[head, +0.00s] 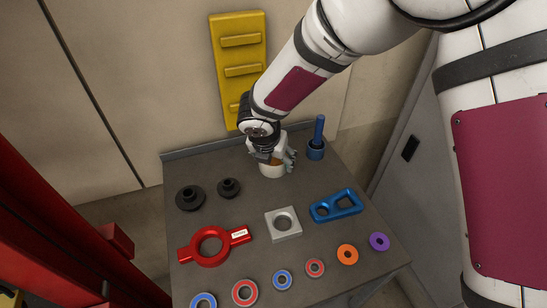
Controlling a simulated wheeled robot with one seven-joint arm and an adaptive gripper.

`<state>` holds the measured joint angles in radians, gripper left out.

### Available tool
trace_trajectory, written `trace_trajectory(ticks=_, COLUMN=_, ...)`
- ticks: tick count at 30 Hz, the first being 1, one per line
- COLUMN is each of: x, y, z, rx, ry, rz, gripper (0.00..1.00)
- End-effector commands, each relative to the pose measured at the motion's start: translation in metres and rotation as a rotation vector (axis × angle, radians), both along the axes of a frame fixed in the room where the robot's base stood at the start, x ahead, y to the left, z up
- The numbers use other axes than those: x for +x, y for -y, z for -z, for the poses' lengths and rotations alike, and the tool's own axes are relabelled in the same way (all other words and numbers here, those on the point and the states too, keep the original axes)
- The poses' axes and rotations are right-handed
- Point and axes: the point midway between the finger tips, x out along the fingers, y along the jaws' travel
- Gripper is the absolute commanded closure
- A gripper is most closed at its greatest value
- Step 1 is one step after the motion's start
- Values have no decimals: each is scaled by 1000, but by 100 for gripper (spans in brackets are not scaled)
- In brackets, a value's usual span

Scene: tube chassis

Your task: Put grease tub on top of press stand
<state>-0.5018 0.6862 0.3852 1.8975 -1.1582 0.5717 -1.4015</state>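A small white tub with amber-brown contents, which looks like the grease tub (271,171), stands at the back middle of the grey table. My gripper (274,157) is right at the tub's top, pointing down, with its fingers at the rim. Whether the fingers press on the tub or stand open around it cannot be told, and part of the rim is hidden by them. A grey square block with a round hole, likely the press stand (295,235), lies flat in front of the tub, near the table's middle.
Two black flanged parts (189,198) stand left of the tub, and a blue pin in a holder (316,149) right of it. A red ring tool (190,254) and a blue plate (321,211) flank the grey block. Several rings (281,280) line the front.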

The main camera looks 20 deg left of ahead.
Motion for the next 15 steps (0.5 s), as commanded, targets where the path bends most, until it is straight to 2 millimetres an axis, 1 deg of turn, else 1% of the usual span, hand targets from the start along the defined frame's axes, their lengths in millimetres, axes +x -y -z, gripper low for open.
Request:
trace_trajectory(ticks=1, x=0, y=0, z=1, rx=0, ry=0, rz=0, gripper=23)
trace_trajectory(ticks=2, x=0, y=0, z=0, rx=0, ry=0, rz=0, gripper=16)
trace_trajectory(ticks=3, x=0, y=0, z=0, rx=0, ry=0, rz=0, gripper=12)
trace_trajectory(ticks=15, x=0, y=0, z=-3, rx=0, ry=0, rz=1, gripper=12)
